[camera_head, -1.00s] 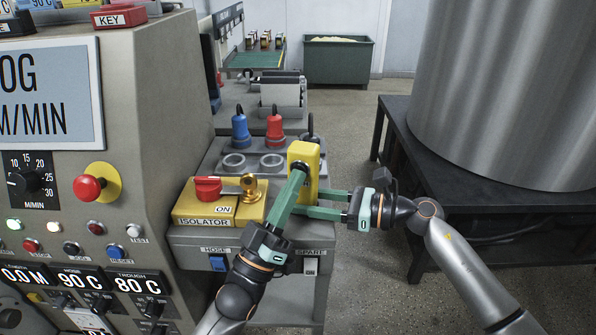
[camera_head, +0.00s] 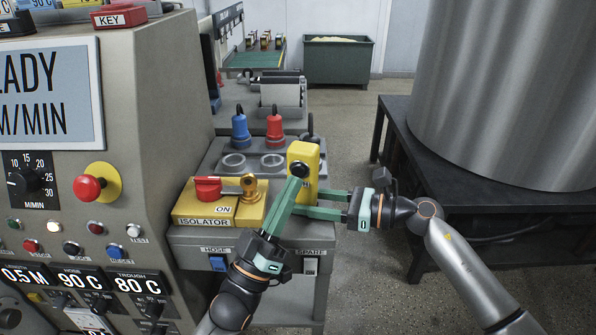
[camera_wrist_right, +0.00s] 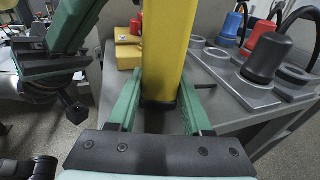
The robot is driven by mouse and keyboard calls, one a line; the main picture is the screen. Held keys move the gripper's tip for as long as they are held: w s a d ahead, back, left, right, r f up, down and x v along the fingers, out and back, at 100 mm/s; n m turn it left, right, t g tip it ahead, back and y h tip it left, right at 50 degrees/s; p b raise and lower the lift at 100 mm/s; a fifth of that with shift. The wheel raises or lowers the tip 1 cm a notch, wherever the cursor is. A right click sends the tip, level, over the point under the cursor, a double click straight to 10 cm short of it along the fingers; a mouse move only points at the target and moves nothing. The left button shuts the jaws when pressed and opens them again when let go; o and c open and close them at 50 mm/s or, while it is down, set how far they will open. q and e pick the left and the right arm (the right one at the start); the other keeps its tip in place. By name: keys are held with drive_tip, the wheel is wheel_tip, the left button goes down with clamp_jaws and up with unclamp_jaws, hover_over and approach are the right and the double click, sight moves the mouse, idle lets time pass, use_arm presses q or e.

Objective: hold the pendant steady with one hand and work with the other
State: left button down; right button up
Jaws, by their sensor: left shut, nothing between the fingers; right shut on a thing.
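The yellow pendant (camera_head: 304,155) stands upright beside the isolator box, with a black round button (camera_head: 299,170) on its face. My right gripper (camera_head: 312,203) comes in from the right and is shut on the pendant's lower part. In the right wrist view the pendant (camera_wrist_right: 166,50) rises between the green fingers (camera_wrist_right: 160,108). My left gripper (camera_head: 294,183) is shut and empty. Its fingertips are just below the black button; I cannot tell whether they touch the pendant. Its green fingers also show at upper left in the right wrist view (camera_wrist_right: 72,22).
The yellow isolator box (camera_head: 224,213) with a red handle and brass padlock is left of the pendant. Blue (camera_head: 240,131) and red (camera_head: 275,130) plugs stand behind. The control panel (camera_head: 150,60) fills the left; its display ends "ADY". A large metal cylinder (camera_head: 500,90) is at right.

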use_arm(q)
drive_tip(key=s, duration=0.1)
drive_tip(key=s+a, duration=0.1)
drive_tip(key=s, duration=0.2)
drive_tip(key=shift+s+a, duration=0.25)
drive_tip(key=shift+s, duration=0.15)
idle(1.0)
use_arm(e)
drive_tip(key=o, duration=1.1)
drive_tip(key=shift+c, duration=0.2)
